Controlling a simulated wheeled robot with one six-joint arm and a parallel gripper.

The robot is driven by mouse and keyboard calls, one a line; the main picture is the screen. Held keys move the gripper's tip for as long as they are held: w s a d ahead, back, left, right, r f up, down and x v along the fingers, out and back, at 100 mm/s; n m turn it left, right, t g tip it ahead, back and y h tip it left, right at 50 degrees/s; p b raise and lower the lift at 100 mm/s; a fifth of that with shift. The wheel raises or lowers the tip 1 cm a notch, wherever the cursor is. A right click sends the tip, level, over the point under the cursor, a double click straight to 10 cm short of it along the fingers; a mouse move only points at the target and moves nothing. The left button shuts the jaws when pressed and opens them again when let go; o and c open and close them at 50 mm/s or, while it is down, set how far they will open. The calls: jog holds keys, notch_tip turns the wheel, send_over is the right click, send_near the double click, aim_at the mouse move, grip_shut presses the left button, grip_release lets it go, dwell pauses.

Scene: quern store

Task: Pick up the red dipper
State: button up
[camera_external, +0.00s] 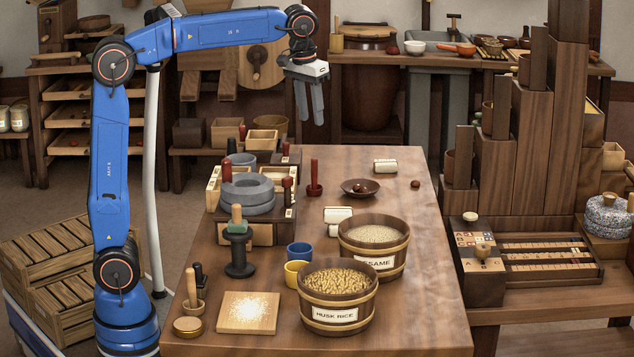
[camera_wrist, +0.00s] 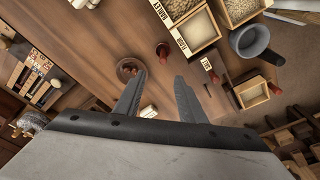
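My gripper (camera_external: 310,120) is empty and high above the far side of the wooden table. In the wrist view its two fingers (camera_wrist: 161,76) are spread apart with nothing between them. An upright red piece with a round base (camera_external: 314,178) stands on the table below; it also shows beyond the fingertips in the wrist view (camera_wrist: 163,51). An orange-red dipper-like bowl with a handle (camera_external: 465,49) lies on the back counter. I cannot tell for certain which of these is the red dipper. Neither touches my gripper.
The table (camera_external: 420,225) holds a dark dish (camera_external: 360,190), a white roll (camera_external: 385,166), a grey quern (camera_external: 247,197) and the sesame (camera_external: 378,262) and husk rice (camera_external: 337,313) tubs. Stepped wooden drawers (camera_external: 515,150) stand at right. The table's far right part is mostly clear.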

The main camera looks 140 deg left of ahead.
send_over(314, 173)
notch_tip(314, 173, down, 13)
jog(key=shift+a+r, duration=0.15)
jog(key=shift+s+a+f, duration=0.1)
jog(key=shift+s+f, duration=0.05)
jog(key=shift+f, duration=1.25)
jog(key=shift+s+a+f, duration=0.1)
jog(key=shift+s+f, duration=0.05)
jog(key=shift+f, duration=1.25)
grip_shut()
